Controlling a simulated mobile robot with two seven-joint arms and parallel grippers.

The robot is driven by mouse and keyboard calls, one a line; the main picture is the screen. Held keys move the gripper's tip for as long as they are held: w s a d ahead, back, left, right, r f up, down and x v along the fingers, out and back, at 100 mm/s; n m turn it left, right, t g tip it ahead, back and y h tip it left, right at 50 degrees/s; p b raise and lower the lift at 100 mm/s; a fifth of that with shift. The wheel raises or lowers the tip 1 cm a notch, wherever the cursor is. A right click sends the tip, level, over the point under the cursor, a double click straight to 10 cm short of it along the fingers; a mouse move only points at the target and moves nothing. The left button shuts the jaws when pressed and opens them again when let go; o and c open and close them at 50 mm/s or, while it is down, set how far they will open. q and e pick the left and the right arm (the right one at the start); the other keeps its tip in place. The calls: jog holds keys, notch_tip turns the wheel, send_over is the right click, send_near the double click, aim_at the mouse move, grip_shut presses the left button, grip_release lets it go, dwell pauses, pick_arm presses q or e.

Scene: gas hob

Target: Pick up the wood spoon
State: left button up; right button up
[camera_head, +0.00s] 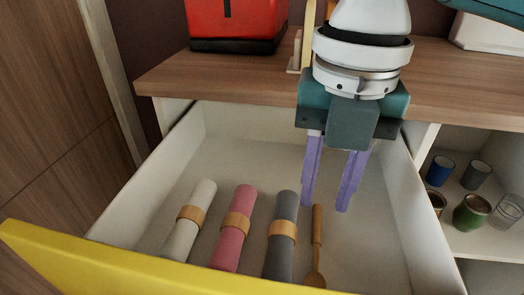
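The wood spoon (316,240) lies in an open drawer (388,262), right of a grey roll. Its handle points to the back of the drawer and its bowl is at the front, partly cut off by the drawer's yellow front. My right gripper (325,209) points down into the drawer with its two purple fingers apart. It is open and empty. Its fingertips are near the handle's far end, and the spoon shows between and below them; I cannot tell the height gap. My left gripper is not in view.
White (192,219), pink (233,228) and grey (283,236) rolls with wooden bands lie left of the spoon. The yellow drawer front (130,262) and white side walls bound the space. A wooden counter (440,85) is behind. Cups and jars (471,212) stand on a shelf at right.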

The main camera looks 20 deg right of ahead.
jog(key=f, duration=0.2)
jog(key=b, duration=0.2)
send_over(317, 244)
jog(key=f, duration=0.4)
jog(key=shift+s+a, duration=0.2)
jog(key=shift+a, duration=0.05)
jog(key=f+b, duration=0.2)
jog(key=f, duration=0.1)
jog(key=f+b, duration=0.1)
jog(key=f, duration=0.1)
jog(key=shift+w+d, duration=0.2)
jog(key=shift+d, duration=0.1)
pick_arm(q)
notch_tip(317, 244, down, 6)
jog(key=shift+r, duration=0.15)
pick_arm(e)
jog(key=shift+r, duration=0.1)
jog(key=shift+c, duration=0.4)
grip_shut()
